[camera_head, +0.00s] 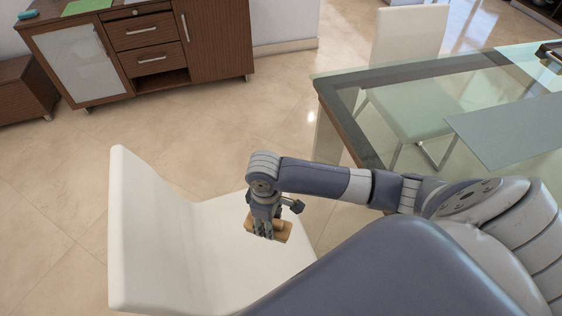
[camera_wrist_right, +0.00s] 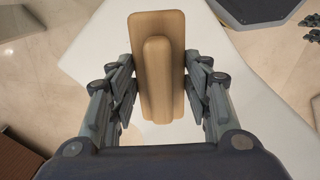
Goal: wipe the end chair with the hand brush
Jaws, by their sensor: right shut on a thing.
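The end chair is white, with its backrest (camera_head: 140,235) at the left and its seat (camera_head: 225,245) in the lower middle of the head view. The chair's white surface (camera_wrist_right: 225,45) also lies below the brush in the right wrist view. My right gripper (camera_head: 268,230) is over the seat, pointing down, shut on the wooden hand brush (camera_head: 284,231). In the right wrist view the brush (camera_wrist_right: 157,75) lies lengthwise between the fingers of the gripper (camera_wrist_right: 158,95). I cannot tell whether the brush touches the seat. My left gripper is out of view.
A glass dining table (camera_head: 350,125) with a dark frame stands at the right, near my right arm. Another white chair (camera_head: 408,35) is behind it. A brown cabinet (camera_head: 215,40) stands at the back left. The tiled floor (camera_head: 75,165) between is clear.

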